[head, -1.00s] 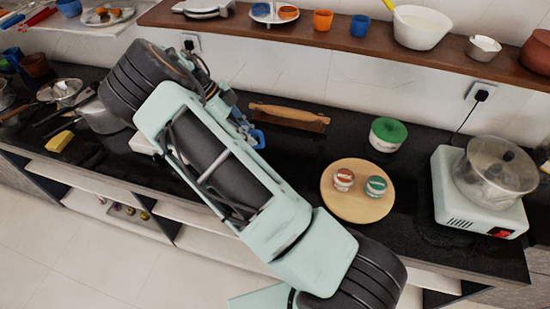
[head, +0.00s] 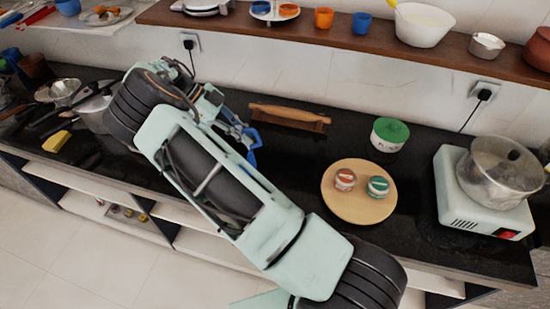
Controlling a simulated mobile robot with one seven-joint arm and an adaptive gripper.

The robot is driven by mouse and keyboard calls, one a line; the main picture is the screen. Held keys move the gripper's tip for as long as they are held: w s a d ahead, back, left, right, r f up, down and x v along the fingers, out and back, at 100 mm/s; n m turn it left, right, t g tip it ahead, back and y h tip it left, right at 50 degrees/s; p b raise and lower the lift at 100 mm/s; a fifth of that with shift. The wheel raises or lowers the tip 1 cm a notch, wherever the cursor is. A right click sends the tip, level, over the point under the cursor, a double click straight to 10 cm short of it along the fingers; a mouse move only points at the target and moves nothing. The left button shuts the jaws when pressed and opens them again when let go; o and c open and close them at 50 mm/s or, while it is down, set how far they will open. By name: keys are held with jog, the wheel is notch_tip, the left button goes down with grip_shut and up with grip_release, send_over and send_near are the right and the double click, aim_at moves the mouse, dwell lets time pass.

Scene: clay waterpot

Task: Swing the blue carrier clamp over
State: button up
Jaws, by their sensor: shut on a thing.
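The blue carrier clamp (head: 253,155) shows only in part, as a small blue piece at the end of my arm above the dark counter. My gripper (head: 238,131) is beside it, pointing right, and is shut on it. My arm covers much of the gripper and whatever lies behind and below it, so the clamp's full shape and its mounting are hidden.
A wooden rolling pin (head: 290,114) lies behind the gripper. A round board (head: 358,207) with two small jars, a green-lidded pot (head: 389,135) and a stove with a steel pot (head: 500,170) stand to the right. A shelf (head: 300,32) runs along the wall.

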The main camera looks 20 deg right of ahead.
jog(key=shift+w+a+f+h+b, duration=0.2)
jog(key=shift+a+f+h+b, duration=0.15)
jog(key=shift+b, duration=0.75)
jog(key=shift+r+g+h+b, duration=0.1)
jog(key=shift+g+h+b, duration=0.15)
jog(key=shift+g+b, duration=0.05)
jog(key=shift+a+r, duration=0.1)
jog(key=h+b, duration=0.1)
jog(key=b, duration=0.2)
jog(key=shift+w+a+f+g, duration=0.25)
jog(key=shift+a+f+g, duration=0.05)
jog(key=shift+f, duration=0.1)
jog(key=shift+a+r, duration=0.15)
